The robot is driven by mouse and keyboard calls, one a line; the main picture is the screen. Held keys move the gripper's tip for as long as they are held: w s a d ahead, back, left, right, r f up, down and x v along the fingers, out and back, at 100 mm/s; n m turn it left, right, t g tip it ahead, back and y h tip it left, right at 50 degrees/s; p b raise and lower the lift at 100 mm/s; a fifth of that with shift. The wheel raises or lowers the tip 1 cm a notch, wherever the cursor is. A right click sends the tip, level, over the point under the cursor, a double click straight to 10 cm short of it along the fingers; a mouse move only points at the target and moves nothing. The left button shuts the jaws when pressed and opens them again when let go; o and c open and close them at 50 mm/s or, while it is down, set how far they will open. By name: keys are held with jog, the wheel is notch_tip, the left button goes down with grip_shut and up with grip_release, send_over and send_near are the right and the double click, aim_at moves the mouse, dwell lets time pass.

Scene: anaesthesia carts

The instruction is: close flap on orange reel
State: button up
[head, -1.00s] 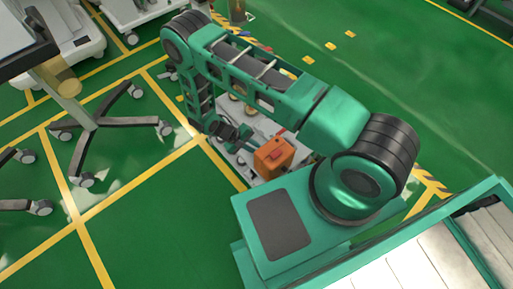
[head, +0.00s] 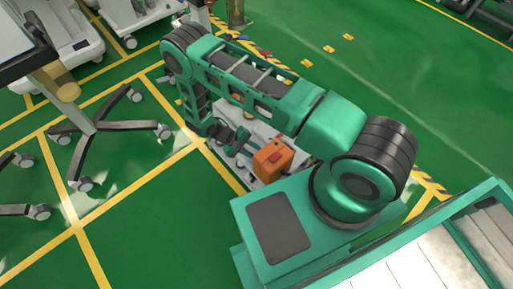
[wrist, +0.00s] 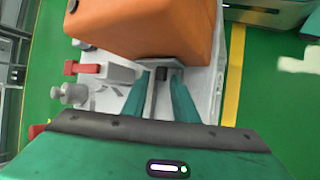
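The orange reel (head: 273,160) is a boxy orange body with a small red part on it, low on a white cart beside my base. It also fills the top of the wrist view (wrist: 160,30), where its rounded orange face is close ahead of the fingers. I cannot make out the flap or tell its angle. My gripper (wrist: 163,76) has its two green fingers apart, with a dark narrow piece and a pale plate visible between or beyond them. In the head view, my gripper (head: 238,140) is just left of the reel; contact is unclear.
The white cart (head: 236,158) carries metal fittings and a red-handled valve (wrist: 88,68) left of the fingers. A wheeled stand (head: 95,125) is at the left. Open green floor lies at lower left and upper right.

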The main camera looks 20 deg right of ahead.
jog(key=shift+s+a, duration=0.1)
jog(key=shift+s, duration=0.05)
jog(key=t, duration=0.1)
jog(key=r+t+y, duration=0.1)
jog(key=m+t, duration=0.1)
jog(key=shift+w+a+r+t+y, duration=0.15)
jog(key=shift+w+t+y, duration=0.15)
jog(key=shift+t, duration=0.1)
jog(key=shift+a+r, duration=0.15)
jog(key=shift+r, duration=0.15)
jog(key=d+r+v, duration=0.1)
jog(key=v, duration=1)
jog(key=w+d+r+m, duration=0.1)
jog(key=d+r, duration=0.4)
jog(key=r, duration=0.4)
jog(key=w+d+r+m+g+y, duration=0.1)
jog(key=w+d+r+m, duration=0.1)
jog(key=d+r, duration=0.3)
jog(key=shift+w+r, duration=0.25)
jog(key=shift+r, duration=1.75)
